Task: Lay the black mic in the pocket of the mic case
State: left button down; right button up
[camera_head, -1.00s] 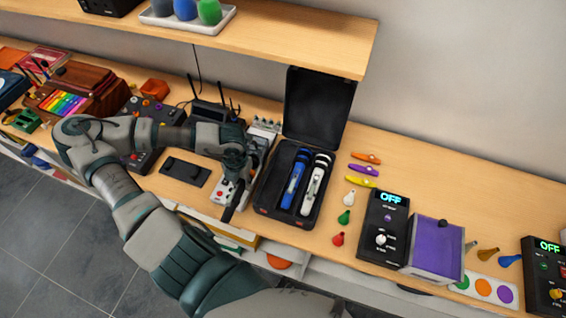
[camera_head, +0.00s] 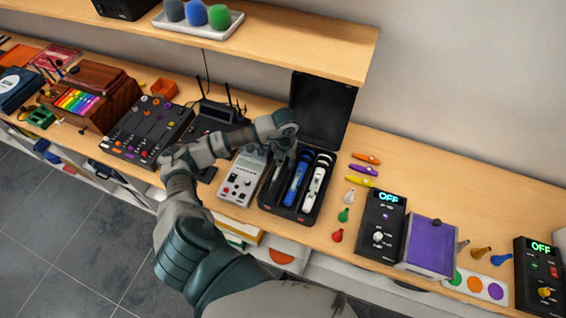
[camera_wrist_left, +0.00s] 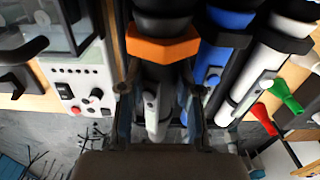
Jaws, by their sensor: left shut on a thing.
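The black mic (camera_head: 276,180) is in my left gripper (camera_head: 282,160), lined up with the left pocket of the mic case. In the left wrist view the mic shows an orange ring (camera_wrist_left: 163,47), and my left gripper (camera_wrist_left: 160,105) is shut around its body. Whether the mic touches the pocket floor cannot be told. The open black mic case (camera_head: 266,208) has its lid (camera_head: 322,108) raised at the back. A blue mic (camera_head: 297,180) and a white mic (camera_head: 315,188) lie in its other pockets, side by side. My right gripper is not in view.
A grey device with knobs (camera_head: 241,180) stands close left of the case. Small coloured whistles (camera_head: 363,170) and shakers (camera_head: 343,215) lie to its right, before a black box reading OFF (camera_head: 382,222). A wooden shelf (camera_head: 300,38) overhangs the back.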

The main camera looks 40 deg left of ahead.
aim_at(281, 164)
pick_arm(q)
jog(key=shift+d+f, duration=0.15)
jog(key=shift+f, duration=0.45)
jog(key=shift+s+f+p, duration=0.1)
jog(key=shift+f+p, duration=0.2)
jog(key=shift+f, duration=0.1)
jog(key=shift+a+f, duration=0.15)
jog(key=shift+a, duration=0.05)
jog(key=c, duration=1.2)
grip_release()
jog(key=shift+a+f, duration=0.1)
jog(key=shift+a, duration=0.15)
jog(key=shift+o, duration=0.6)
jog(key=shift+a+f, duration=0.1)
jog(key=shift+a, duration=0.25)
jog(key=shift+d, duration=0.6)
jog(key=shift+a+r, duration=0.1)
jog(key=shift+r, duration=0.15)
jog(key=shift+a+r, duration=0.1)
jog(key=shift+r, duration=0.15)
notch_tip(281, 164, up, 11)
jog(key=shift+f+b, duration=0.2)
jog(key=shift+b, duration=0.9)
jog(key=shift+r, duration=0.3)
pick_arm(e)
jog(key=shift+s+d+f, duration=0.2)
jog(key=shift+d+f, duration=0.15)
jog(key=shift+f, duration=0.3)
